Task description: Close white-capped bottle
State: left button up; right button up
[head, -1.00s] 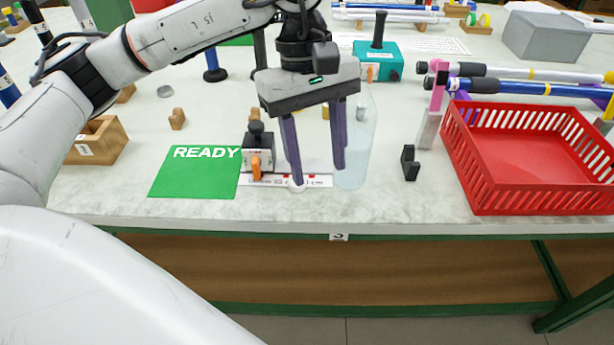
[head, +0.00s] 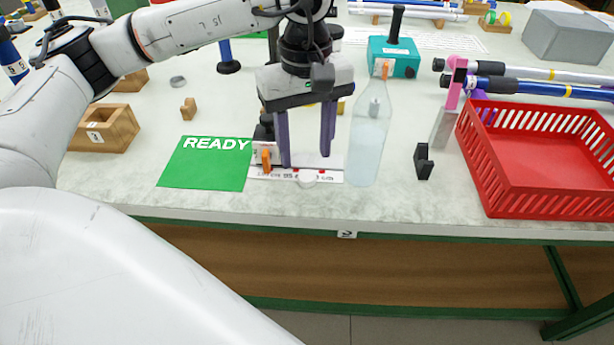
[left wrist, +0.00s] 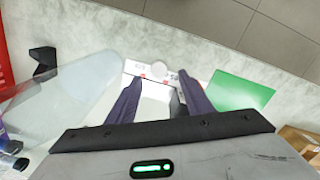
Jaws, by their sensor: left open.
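A clear, pale bottle (head: 368,145) stands upright near the table's front edge; it shows large and slanted at the left of the left wrist view (left wrist: 72,88). An orange patch shows at its neck, and I cannot tell if it belongs to the bottle or lies behind it. A small whitish round piece (head: 306,179), perhaps a cap, lies on the printed strip; it also shows in the left wrist view (left wrist: 159,69). My left gripper (head: 306,160) points down, open and empty, left of the bottle and just above and behind the round piece. My right gripper is out of view.
A dark-topped fixture with an orange lever (head: 266,158) stands close left of my fingers, beside the green READY mat (head: 207,165). A black bracket (head: 423,163) and red basket (head: 540,190) stand right of the bottle. A teal box (head: 405,60) is behind.

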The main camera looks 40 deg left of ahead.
aim_at(307, 176)
pick_arm(q)
jog(key=shift+w+f, duration=0.1)
jog(key=shift+f, duration=2.55)
jog(key=shift+c, duration=0.2)
jog(key=c, duration=1.1)
